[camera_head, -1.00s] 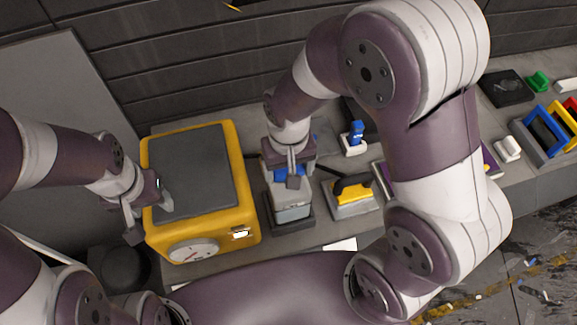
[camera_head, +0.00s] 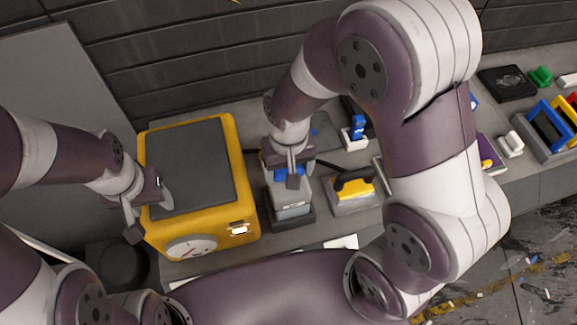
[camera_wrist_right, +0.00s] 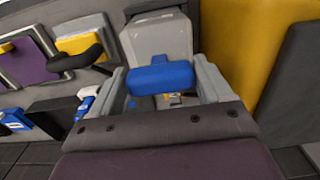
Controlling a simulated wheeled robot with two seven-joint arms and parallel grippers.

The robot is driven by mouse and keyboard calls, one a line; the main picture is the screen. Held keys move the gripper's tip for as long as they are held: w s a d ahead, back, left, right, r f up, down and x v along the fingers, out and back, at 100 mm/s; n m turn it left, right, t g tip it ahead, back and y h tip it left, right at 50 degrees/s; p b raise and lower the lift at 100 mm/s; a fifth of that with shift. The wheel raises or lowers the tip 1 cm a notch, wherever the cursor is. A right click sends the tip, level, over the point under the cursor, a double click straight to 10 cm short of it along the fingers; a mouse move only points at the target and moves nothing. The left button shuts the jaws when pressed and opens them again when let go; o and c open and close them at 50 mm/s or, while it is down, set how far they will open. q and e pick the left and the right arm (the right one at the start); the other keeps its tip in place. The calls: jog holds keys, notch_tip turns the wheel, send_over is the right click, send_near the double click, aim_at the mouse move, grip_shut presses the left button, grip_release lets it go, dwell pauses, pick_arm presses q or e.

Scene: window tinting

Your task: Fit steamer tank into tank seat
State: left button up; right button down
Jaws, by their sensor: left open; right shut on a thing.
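The steamer tank (camera_head: 293,209) is a pale grey box with a blue handle (camera_head: 283,174). My right gripper (camera_head: 291,178) is shut on the blue handle from above. In the right wrist view, the handle (camera_wrist_right: 162,78) sits between the two fingers, with the grey tank body (camera_wrist_right: 156,40) beyond it. The tank looks upright over a dark base (camera_head: 303,222), which looks like the tank seat. I cannot tell whether it is fully down in it. My left gripper (camera_head: 150,212) is open at the left front edge of the yellow steamer unit (camera_head: 215,243).
A yellow-handled tool (camera_head: 354,185) rests on a grey block right of the tank. A blue-topped item (camera_head: 357,128) stands behind it. A rack with colored frames (camera_head: 545,127) is at far right. A dark round container (camera_head: 122,266) is at front left.

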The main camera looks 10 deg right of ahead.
jog(key=shift+f+b, duration=0.3)
jog(key=shift+f, duration=0.15)
jog(key=shift+s+f, duration=0.25)
jog(key=shift+f, duration=0.05)
grip_release()
